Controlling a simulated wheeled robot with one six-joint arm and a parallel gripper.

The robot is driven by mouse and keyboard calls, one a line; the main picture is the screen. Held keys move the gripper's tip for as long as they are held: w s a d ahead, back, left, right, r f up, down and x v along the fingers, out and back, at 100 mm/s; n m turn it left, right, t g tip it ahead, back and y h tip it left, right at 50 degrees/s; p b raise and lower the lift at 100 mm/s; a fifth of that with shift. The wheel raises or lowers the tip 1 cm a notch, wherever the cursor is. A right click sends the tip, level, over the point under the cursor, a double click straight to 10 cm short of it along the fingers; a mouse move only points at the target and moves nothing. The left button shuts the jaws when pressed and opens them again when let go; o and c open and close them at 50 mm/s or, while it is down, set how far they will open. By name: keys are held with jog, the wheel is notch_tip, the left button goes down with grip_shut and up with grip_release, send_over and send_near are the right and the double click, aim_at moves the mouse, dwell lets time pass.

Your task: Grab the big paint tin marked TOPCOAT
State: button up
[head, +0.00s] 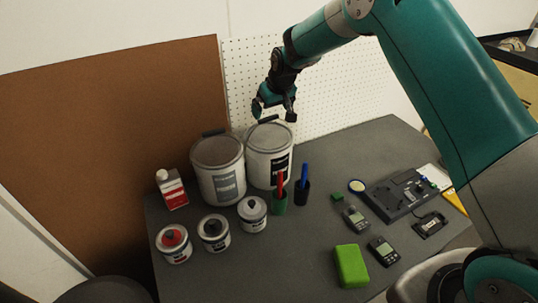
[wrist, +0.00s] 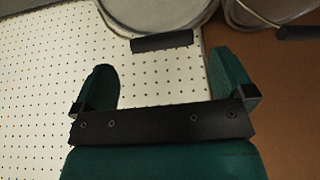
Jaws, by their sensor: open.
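Two big white paint tins stand upright side by side at the back of the table. The left big tin (head: 218,172) has a grey label. The right big tin (head: 268,158) has a black-and-white label. I cannot read the lettering on either, so I cannot tell which is TOPCOAT. My gripper (head: 273,109) is open and empty just above the right tin's back rim. In the wrist view, the right tin (wrist: 160,14) and its dark handle grip (wrist: 162,42) lie just ahead of the gap between my fingers (wrist: 165,80). The left tin (wrist: 265,10) shows at the upper right.
A red-and-white bottle (head: 172,190) and several small tins (head: 214,233) stand left and in front. Green (head: 278,195) and dark (head: 302,191) pen cups stand close before the right tin. A pegboard (head: 335,80) and brown board (head: 110,130) rise behind. Devices and a green block (head: 351,265) lie right.

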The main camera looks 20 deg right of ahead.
aim_at(269, 117)
jog(key=shift+p+x, duration=0.8)
jog(key=shift+x, duration=1.45)
jog(key=shift+s, duration=0.15)
jog(key=shift+c, duration=0.2)
jog(key=shift+s+f, duration=0.1)
jog(key=shift+s, duration=0.05)
jog(key=c, duration=1.8)
jog(key=shift+r, duration=0.2)
grip_shut()
